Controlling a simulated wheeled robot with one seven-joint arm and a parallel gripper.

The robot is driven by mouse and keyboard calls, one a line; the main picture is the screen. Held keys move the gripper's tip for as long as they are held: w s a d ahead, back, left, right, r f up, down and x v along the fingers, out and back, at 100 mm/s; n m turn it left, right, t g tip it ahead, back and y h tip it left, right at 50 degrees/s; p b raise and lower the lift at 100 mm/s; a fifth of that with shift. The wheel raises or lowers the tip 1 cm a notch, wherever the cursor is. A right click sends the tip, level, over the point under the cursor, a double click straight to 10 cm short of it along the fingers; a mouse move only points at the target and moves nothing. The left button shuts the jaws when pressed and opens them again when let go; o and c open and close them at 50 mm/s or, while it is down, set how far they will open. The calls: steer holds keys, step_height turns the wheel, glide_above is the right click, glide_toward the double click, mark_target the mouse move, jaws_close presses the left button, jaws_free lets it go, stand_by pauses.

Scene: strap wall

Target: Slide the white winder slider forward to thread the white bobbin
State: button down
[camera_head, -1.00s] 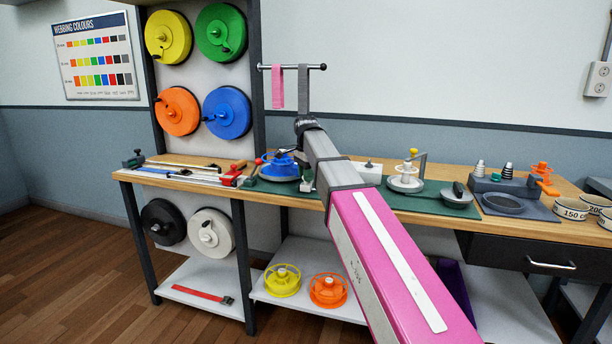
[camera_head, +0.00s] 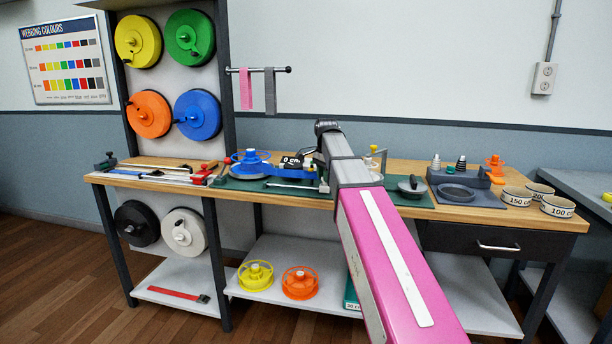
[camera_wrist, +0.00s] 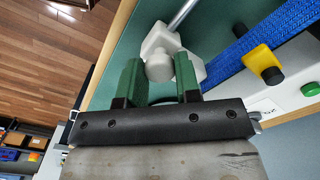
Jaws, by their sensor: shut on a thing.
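The white winder slider (camera_wrist: 160,52) sits on a metal rod (camera_wrist: 185,14) in the wrist view. My gripper (camera_wrist: 158,80) is shut on it, one green finger on each side of its rounded knob. A blue webbing strap (camera_wrist: 262,40) runs down beside the slider; whether its end is fixed to the slider is hidden. In the head view, the slider (camera_head: 324,187) shows as a small white piece at the rod's right end, and my arm covers most of the gripper. The white bobbin is largely hidden behind my arm; a yellow knob (camera_head: 373,148) shows there.
A blue spool (camera_head: 250,166) and a "0 cm" counter (camera_head: 291,162) stand left of my arm. A yellow part with a black knob (camera_wrist: 263,62) and a green button (camera_wrist: 311,89) lie beside the strap. A grey pan (camera_head: 412,187) and marked rings (camera_head: 557,206) are to the right.

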steer(key=shift+s+d, duration=0.2)
steer(key=shift+d, duration=0.45)
steer(key=shift+s+d, duration=0.25)
steer(key=shift+d, duration=0.4)
steer(key=shift+s+d, duration=0.2)
steer(key=shift+d, duration=0.45)
steer(key=c, duration=0.8)
jaws_free()
steer(key=shift+d, duration=0.1)
step_height(320, 180, up, 11)
steer(key=shift+f, duration=0.15)
